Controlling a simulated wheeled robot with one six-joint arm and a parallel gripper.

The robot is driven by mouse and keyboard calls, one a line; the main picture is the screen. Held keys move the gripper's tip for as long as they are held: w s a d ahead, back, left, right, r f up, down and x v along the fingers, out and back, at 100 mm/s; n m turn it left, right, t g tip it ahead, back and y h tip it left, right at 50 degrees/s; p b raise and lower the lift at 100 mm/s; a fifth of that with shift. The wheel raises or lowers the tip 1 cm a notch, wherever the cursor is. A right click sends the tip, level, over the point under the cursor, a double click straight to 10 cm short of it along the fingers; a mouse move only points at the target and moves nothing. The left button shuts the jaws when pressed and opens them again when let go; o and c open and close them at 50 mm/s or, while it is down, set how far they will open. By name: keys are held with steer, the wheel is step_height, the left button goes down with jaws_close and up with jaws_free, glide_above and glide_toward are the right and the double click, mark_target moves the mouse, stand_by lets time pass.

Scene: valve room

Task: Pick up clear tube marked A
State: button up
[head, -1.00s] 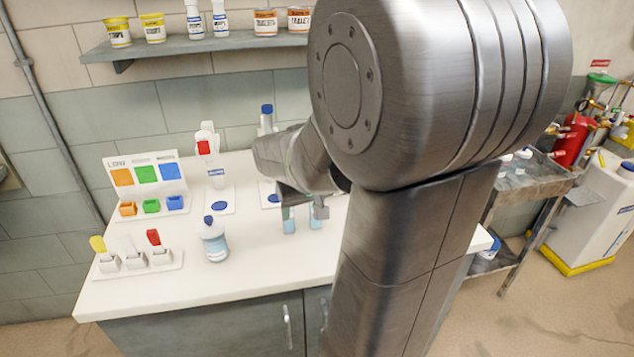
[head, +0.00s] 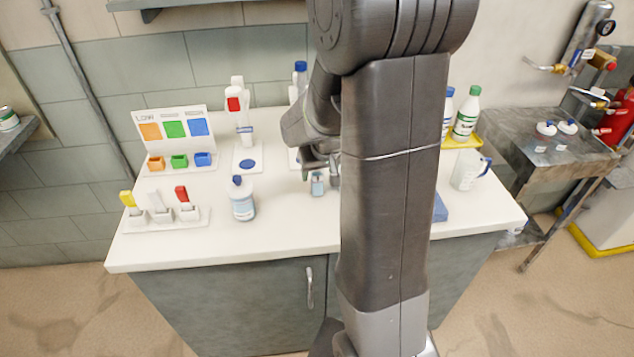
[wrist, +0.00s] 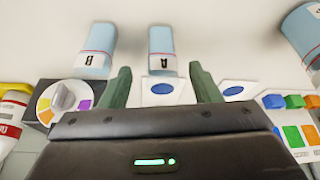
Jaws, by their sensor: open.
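The clear tube marked A (wrist: 162,50) has pale blue contents and a white label with a red line. In the wrist view it lies ahead of my gripper (wrist: 158,72), in line with the gap between the two green fingers. My gripper is open and nothing is held. A similar tube marked B (wrist: 97,50) stands beside it, outside the fingers. In the head view tube A (head: 317,186) shows just below my gripper (head: 319,168) on the white counter. Tube B is mostly hidden there behind my arm.
A blue-capped bottle (head: 242,199) stands left of the tubes. A dispenser (head: 239,105) and colour-sample stand (head: 172,125) are behind left. A dial device (wrist: 62,103) shows in the wrist view. A jug (head: 468,170) is at right. The counter's front strip (head: 290,238) is clear.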

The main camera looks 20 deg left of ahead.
mark_target(316, 179)
steer(key=shift+p+x, duration=0.55)
steer(key=shift+x, duration=2)
steer(key=shift+s+a, duration=0.1)
steer(key=shift+c, duration=0.5)
steer(key=c, duration=1)
